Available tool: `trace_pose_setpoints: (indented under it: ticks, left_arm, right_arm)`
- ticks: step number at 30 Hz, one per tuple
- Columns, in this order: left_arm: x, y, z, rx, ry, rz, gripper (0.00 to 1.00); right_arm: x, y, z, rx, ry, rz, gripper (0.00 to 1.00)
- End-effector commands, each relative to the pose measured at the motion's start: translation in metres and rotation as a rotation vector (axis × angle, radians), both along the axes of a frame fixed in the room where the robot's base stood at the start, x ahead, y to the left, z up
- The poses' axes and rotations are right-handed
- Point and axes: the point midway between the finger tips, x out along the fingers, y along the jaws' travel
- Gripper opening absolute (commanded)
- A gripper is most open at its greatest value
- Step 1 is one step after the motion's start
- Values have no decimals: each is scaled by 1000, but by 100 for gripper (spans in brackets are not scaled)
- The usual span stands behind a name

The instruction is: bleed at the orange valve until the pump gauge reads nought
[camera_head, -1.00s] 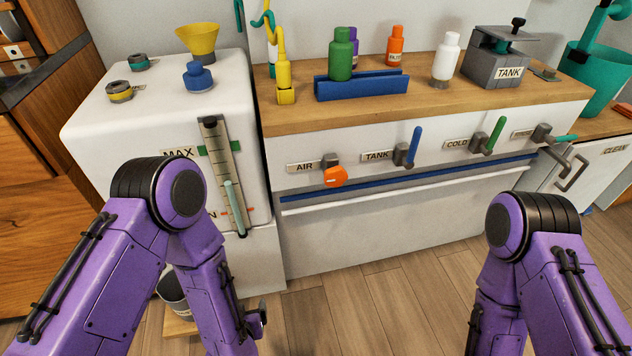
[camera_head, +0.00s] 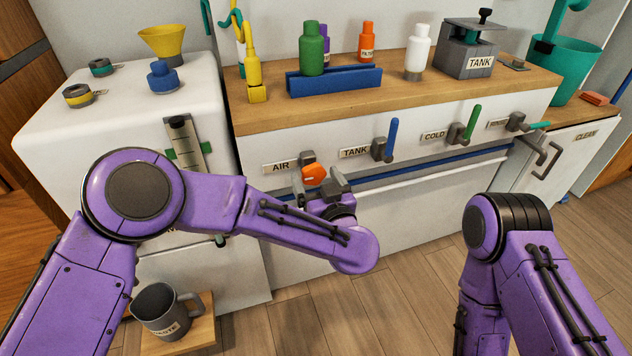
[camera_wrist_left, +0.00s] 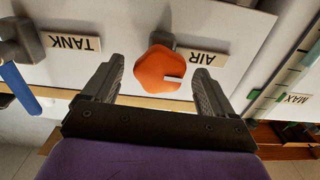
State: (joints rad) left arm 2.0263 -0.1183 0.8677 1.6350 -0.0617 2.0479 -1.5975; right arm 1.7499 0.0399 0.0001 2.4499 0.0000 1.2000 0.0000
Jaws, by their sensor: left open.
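The orange valve (camera_head: 314,175) is a round knob with a pale mark, on the white counter front beside the AIR label (camera_head: 281,167). My left gripper (camera_head: 319,184) is open right at it. In the left wrist view the orange valve (camera_wrist_left: 157,70) appears between the two spread fingers (camera_wrist_left: 158,80); I cannot tell whether they touch it. The pump gauge (camera_head: 183,140) is an upright scale on the white cabinet; my left arm hides its lower part, so I cannot read its level. My right gripper is out of view.
TANK's blue lever (camera_head: 392,140) and COLD's green lever (camera_head: 472,124) are right of the valve. A blue rail (camera_head: 430,165) runs below. A grey WASTE mug (camera_head: 162,310) stands on a low wooden stand (camera_head: 195,335).

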Motion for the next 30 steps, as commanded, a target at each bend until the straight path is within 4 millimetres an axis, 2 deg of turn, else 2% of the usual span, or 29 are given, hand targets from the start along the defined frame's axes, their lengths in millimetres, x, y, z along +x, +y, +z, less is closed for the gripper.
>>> trace_pose_setpoints:
  ticks: [9, 10, 12, 15, 23, 30]
  left_arm:
    - [6, 2, 0, 2, 1, -1, 86]
    - [6, 2, 0, 2, 1, -1, 80]
    - [6, 2, 0, 2, 1, -1, 57]
    - [6, 2, 0, 2, 1, -2, 31]
    - [5, 2, 1, -17, -6, -2, 31]
    - [5, 1, 3, -125, -42, -3, 31]
  right_arm:
    - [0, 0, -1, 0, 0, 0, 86]
    - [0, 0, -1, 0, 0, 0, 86]
    - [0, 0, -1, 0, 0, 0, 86]
    - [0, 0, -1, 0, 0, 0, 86]
    - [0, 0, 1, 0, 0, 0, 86]
    - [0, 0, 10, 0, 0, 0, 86]
